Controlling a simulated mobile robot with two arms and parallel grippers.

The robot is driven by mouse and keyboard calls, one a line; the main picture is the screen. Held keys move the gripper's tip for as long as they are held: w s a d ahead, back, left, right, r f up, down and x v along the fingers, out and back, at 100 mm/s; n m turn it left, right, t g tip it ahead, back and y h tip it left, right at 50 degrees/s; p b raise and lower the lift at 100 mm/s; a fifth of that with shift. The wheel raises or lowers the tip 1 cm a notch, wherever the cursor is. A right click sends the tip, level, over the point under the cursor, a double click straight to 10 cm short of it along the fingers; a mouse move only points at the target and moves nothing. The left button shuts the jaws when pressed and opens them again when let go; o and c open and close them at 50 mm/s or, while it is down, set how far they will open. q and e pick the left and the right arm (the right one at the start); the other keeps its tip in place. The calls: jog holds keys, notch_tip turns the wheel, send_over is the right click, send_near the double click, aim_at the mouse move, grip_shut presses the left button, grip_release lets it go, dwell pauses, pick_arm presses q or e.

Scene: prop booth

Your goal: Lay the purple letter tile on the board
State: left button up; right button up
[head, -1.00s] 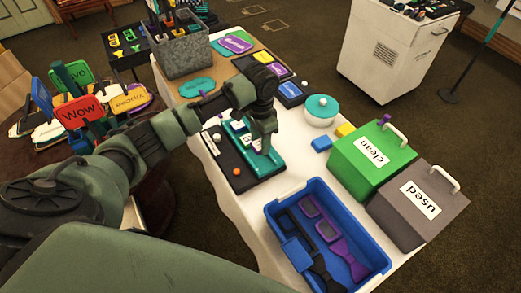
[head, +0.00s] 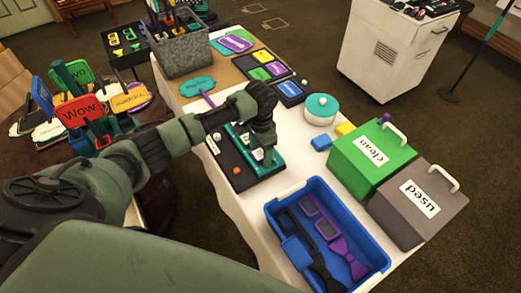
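The gripper's arm and wrist cover much of the board, and I cannot tell whether the fingers are open or shut. I cannot make out a purple letter tile at the gripper; it may be hidden or too small to see. My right gripper is out of view.
A blue bin (head: 283,260) with glasses-shaped props stands at the front. A green box (head: 372,155) and a grey box (head: 413,205) stand at the right. A white pot with a teal lid (head: 321,108) and a blue block (head: 321,143) lie between. Signs (head: 82,108) crowd the left table.

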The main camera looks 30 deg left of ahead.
aim_at(261, 154)
pick_arm(q)
notch_tip(261, 154, up, 12)
jog(key=shift+r+b, duration=0.2)
jog(key=shift+b, duration=0.15)
dwell(0.4)
dwell(0.4)
